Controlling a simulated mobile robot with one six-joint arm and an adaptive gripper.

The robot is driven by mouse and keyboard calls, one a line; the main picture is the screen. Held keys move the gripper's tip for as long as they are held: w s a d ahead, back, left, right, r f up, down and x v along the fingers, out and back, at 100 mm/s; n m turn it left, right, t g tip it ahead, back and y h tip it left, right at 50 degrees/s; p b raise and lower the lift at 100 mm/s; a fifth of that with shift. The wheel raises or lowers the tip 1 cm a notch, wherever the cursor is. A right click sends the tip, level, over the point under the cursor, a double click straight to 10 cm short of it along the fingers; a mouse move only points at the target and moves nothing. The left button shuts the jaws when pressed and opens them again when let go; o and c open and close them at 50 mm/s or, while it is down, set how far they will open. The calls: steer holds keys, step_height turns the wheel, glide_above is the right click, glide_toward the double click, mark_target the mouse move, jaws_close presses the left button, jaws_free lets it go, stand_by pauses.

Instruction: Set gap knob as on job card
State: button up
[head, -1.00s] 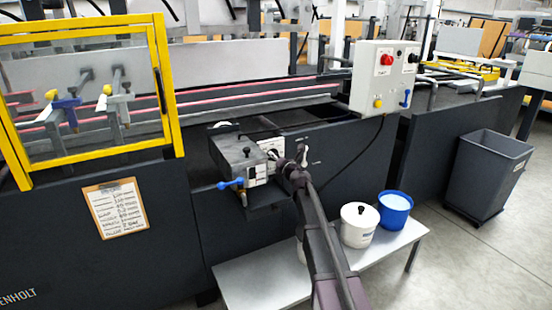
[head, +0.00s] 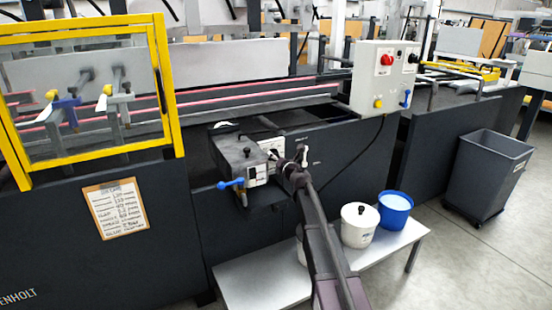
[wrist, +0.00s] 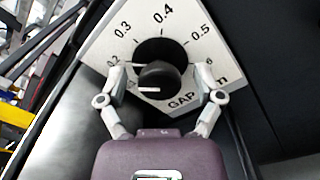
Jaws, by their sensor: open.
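The gap knob (wrist: 158,76) is a round black knob with a white line on its face, on a white dial plate (wrist: 178,28) marked "GAP". In the wrist view its line points left, below the 0.2 mark; numbers from 0.2 to 0.6 show around it. My gripper (wrist: 163,75) is open, with one finger on each side of the knob and a visible space to it. In the head view my gripper (head: 284,160) is at the glue unit and largely hides the knob. The job card (head: 115,207) hangs on a clipboard at left; its writing is too small to read surely.
The glue unit (head: 236,158) with a blue-handled valve (head: 231,184) is left of my gripper. A control box (head: 385,75) is up to the right. Below are a bench (head: 262,279), a white pot (head: 359,226) and a blue bucket (head: 394,212). A grey bin (head: 490,175) stands at right.

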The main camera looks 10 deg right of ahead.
steer(key=shift+s, duration=0.1)
steer(key=v, duration=1.1)
steer(key=shift+s, duration=0.35)
steer(key=shift+d+r, duration=0.1)
steer(key=shift+d, duration=0.1)
